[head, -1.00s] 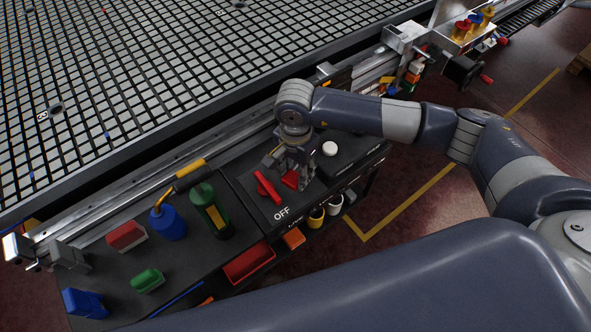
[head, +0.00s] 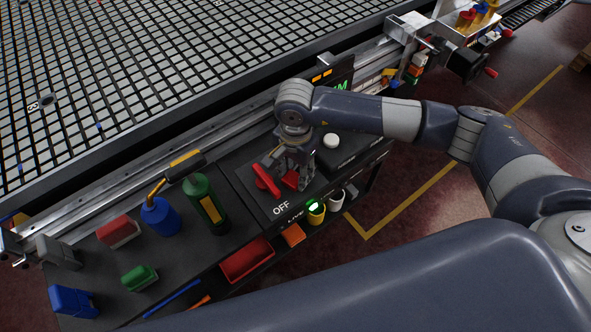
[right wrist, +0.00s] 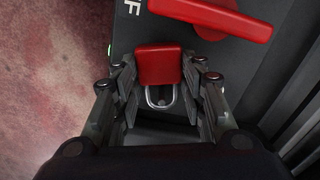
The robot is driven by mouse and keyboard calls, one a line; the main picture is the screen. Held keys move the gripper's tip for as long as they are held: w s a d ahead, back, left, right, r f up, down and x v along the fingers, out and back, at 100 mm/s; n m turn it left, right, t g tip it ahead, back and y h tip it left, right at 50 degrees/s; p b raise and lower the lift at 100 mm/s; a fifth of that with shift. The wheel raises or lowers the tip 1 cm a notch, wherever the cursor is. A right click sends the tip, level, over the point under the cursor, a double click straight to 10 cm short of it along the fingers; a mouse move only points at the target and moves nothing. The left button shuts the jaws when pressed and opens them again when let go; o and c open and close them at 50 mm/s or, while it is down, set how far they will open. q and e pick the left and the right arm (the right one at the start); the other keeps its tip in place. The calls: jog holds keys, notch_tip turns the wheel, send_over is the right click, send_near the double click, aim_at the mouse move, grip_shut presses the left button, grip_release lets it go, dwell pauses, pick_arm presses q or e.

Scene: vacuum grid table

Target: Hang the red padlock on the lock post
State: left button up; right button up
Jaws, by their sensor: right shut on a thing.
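The red padlock (right wrist: 158,66) is between the fingers of my right gripper (right wrist: 160,88), its metal shackle showing below the red body in the right wrist view. In the head view the padlock (head: 291,180) shows as a small red patch beside my right gripper (head: 297,180), low over the black switch panel (head: 330,174). The gripper is shut on it. The red switch handle (head: 265,180) is just left of it, by the word OFF. I cannot make out the lock post; the gripper and padlock may cover it. My left gripper is out of view.
A green bottle (head: 204,203), blue bottle (head: 160,216), red block (head: 118,231) and green block (head: 140,277) stand on the dark shelf left of the panel. A white knob (head: 331,140) is right of the gripper. The grid table (head: 130,90) lies behind.

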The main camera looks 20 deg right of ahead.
jog(key=o, duration=1.2)
notch_tip(320, 180, up, 12)
jog(key=shift+r, duration=0.1)
jog(key=shift+s, duration=0.1)
dwell(0.3)
